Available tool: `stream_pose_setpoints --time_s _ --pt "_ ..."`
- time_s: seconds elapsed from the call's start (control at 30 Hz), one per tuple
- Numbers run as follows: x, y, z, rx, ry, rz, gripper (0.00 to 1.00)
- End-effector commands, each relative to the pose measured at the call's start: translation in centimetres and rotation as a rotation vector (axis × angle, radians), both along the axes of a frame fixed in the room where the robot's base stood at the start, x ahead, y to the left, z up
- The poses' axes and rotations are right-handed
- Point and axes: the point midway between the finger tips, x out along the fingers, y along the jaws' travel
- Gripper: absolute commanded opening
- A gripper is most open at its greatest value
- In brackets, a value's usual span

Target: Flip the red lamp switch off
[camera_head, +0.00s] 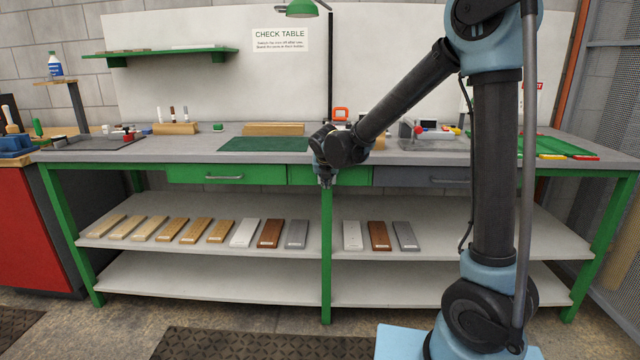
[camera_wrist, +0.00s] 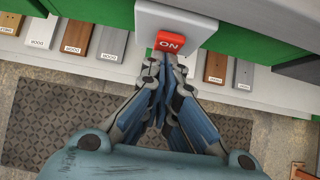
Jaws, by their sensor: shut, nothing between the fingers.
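The red switch (camera_wrist: 170,42), marked "ON", sits on a pale grey housing (camera_wrist: 196,24) at the top middle of the wrist view. My gripper (camera_wrist: 166,62) is shut and empty, its fingertips right at the switch's lower edge. I cannot tell whether they touch it. In the head view my gripper (camera_head: 326,181) points down in front of the table's front edge, by the middle green leg. The switch cannot be made out there, behind my gripper. A green lamp (camera_head: 302,8) hangs at the top of the head view.
The table (camera_head: 205,142) has green drawers (camera_head: 225,174) under its top. Boards of several colours lie on the shelf (camera_head: 330,206) below, including a white board (camera_head: 244,233). A dark mat (camera_head: 260,343) lies on the floor in front.

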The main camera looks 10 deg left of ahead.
Motion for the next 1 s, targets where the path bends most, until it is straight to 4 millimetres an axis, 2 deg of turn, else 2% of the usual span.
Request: stream_pose_setpoints --time_s 0.03,1.0 --pt "0.9 -1.2 -0.1 0.005 -0.020 -0.016 0.00" --pt "1.0 -0.9 1.7 0.003 -0.020 -0.013 0.00"
